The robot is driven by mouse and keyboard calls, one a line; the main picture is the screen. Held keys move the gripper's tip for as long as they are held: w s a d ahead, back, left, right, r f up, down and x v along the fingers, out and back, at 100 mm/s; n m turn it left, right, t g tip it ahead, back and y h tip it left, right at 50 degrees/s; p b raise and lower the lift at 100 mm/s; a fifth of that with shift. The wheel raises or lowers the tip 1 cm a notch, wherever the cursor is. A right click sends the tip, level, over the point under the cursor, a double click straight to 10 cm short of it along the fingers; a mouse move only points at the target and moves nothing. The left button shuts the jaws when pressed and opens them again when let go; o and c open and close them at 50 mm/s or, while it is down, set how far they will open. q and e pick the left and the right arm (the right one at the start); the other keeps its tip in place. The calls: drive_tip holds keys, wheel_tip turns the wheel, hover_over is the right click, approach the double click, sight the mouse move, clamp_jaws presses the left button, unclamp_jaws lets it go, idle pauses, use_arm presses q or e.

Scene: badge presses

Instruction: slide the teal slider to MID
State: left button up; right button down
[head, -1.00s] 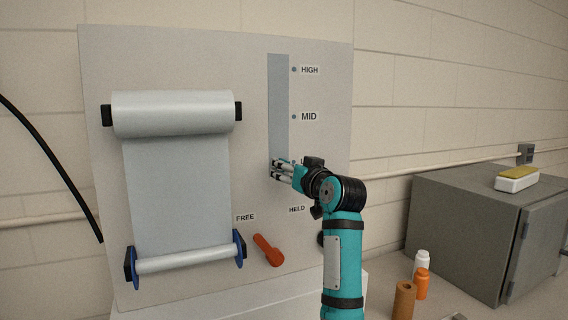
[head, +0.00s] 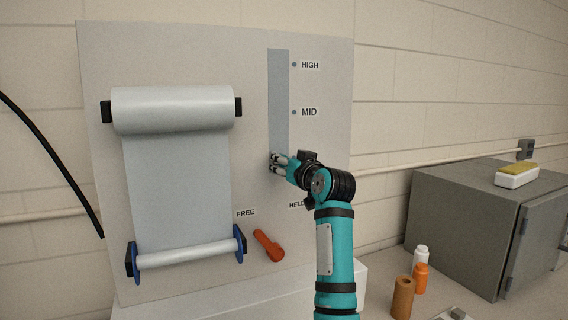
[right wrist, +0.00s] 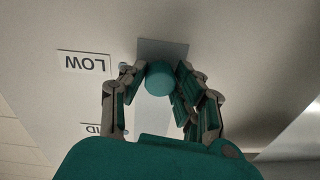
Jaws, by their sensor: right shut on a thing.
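The teal slider knob (right wrist: 160,77) shows in the right wrist view between the fingers of my right gripper (right wrist: 157,82), which is shut on it. The knob sits level with the LOW label (right wrist: 84,62), near the low end of the grey slot. In the head view my right gripper (head: 275,163) is at the lower part of the tall slot (head: 278,95) and hides the knob and the LOW label. The MID label (head: 309,112) is above the gripper, and the HIGH label (head: 310,65) is near the slot's top. My left gripper is not in view.
Left of the slot, a white roll (head: 172,110) feeds a sheet to a lower roller (head: 190,254). A red lever (head: 268,246) sits below the FREE label (head: 245,213). A grey cabinet (head: 465,235) and small bottles stand at right. The slot above my gripper is clear.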

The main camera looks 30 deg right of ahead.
wheel_tip(320, 180, up, 12)
drive_tip(key=p, duration=0.9)
drive_tip(key=shift+r, duration=0.1)
drive_tip(key=c, duration=1)
unclamp_jaws()
approach(278, 113)
drive_tip(key=s, duration=0.5)
drive_tip(key=shift+s, duration=0.15)
